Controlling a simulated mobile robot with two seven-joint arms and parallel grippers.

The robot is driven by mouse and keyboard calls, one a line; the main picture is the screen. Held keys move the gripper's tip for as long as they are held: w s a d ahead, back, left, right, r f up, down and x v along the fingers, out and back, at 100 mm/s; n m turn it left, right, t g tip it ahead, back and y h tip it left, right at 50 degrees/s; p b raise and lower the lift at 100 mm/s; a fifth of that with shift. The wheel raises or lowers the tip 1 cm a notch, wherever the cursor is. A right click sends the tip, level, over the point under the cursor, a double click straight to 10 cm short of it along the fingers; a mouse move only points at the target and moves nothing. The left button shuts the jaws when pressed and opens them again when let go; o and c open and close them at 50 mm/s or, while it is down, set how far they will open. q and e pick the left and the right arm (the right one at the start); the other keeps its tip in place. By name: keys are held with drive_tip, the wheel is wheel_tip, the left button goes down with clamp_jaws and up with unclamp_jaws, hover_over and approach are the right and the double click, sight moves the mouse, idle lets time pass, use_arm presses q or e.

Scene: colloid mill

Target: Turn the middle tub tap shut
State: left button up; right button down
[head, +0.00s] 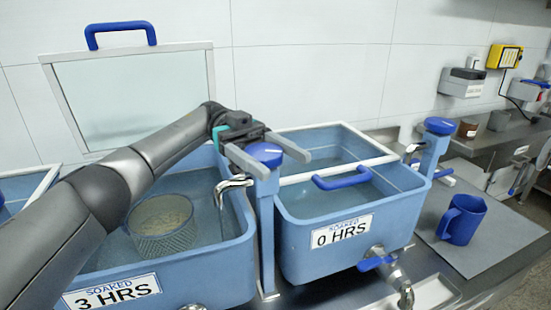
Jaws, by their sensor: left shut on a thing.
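My left gripper (284,163) has its two fingers on either side of a round blue tap knob (264,151) and is shut on it. The knob sits on top of a blue post (267,215) between two tubs. A metal spout (236,183) from this post reaches over the tub marked 3 HRS (205,271). A faint thin line below the spout may be water; I cannot tell for sure. My right gripper is not in view.
The tub marked 0 HRS (300,240) stands to the right, with a blue-handled drain tap (376,262). A second tap knob (439,126) tops another post. A blue jug (461,219) stands on a grey mat. A raised lid (130,100) leans behind the left tub.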

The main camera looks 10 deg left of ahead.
use_arm(q)
drive_tip(key=o, duration=1)
drive_tip(key=shift+f, duration=0.15)
drive_tip(key=shift+o, duration=1.4)
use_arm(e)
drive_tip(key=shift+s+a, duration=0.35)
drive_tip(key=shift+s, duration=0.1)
use_arm(q)
wheel_tip(320, 180, up, 20)
drive_tip(key=p, duration=0.6)
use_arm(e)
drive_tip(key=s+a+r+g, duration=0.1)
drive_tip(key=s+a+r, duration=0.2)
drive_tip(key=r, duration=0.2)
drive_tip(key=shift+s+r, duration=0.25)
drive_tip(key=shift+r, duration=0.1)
